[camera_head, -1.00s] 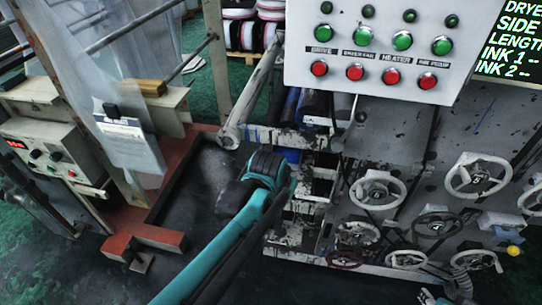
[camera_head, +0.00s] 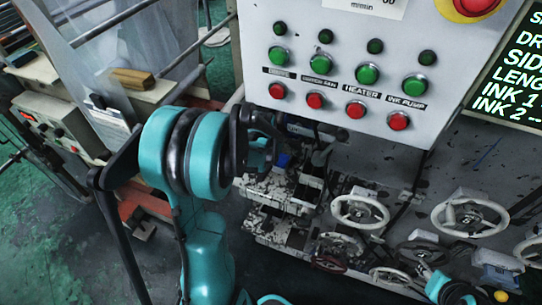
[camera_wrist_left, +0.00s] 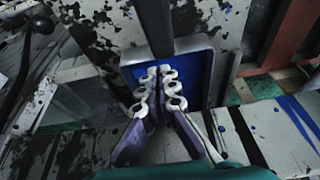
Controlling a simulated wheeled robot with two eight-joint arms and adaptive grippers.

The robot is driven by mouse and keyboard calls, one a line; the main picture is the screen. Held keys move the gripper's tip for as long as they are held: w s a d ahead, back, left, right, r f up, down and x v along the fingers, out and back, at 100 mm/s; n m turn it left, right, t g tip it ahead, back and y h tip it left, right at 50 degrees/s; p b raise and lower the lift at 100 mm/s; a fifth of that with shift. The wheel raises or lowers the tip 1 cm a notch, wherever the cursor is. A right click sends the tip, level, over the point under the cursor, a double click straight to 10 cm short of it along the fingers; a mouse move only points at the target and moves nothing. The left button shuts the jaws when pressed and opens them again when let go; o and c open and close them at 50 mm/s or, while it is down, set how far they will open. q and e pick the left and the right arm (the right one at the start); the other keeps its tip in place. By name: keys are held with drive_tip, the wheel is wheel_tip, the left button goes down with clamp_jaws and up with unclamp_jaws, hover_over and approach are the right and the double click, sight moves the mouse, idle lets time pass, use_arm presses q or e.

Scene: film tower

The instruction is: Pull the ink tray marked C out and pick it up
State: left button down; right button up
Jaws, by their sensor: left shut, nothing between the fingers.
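In the left wrist view a shallow tray with a grey rim and bare blue inside (camera_wrist_left: 199,72) lies just beyond my left gripper (camera_wrist_left: 160,74). The gripper's pale scalloped fingers are together and empty, their tips overlapping the tray in the picture. I cannot tell if they touch it. A dark bar crosses the tray's far rim. No letter C is readable. In the head view my teal arm hides most of the left gripper by the ink-stained machine. A teal and black end of my right arm (camera_head: 452,288) shows at the bottom right, too small to read.
A control panel (camera_head: 350,65) with green and red buttons hangs above the work area. Several handwheels (camera_head: 359,208) stick out to the right. Ink-splashed ledges (camera_head: 281,190) lie below the panel. A machine with film sheets stands at the left; dark floor lies between.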

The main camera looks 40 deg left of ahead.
sight(264, 176)
use_arm(q)
drive_tip(key=shift+w+f, duration=0.2)
drive_tip(key=shift+f, duration=0.5)
use_arm(e)
drive_tip(key=shift+f, duration=0.15)
use_arm(q)
drive_tip(key=s, duration=0.2)
drive_tip(key=s+d, duration=0.1)
drive_tip(key=s, duration=0.4)
drive_tip(key=shift+s+d, duration=0.4)
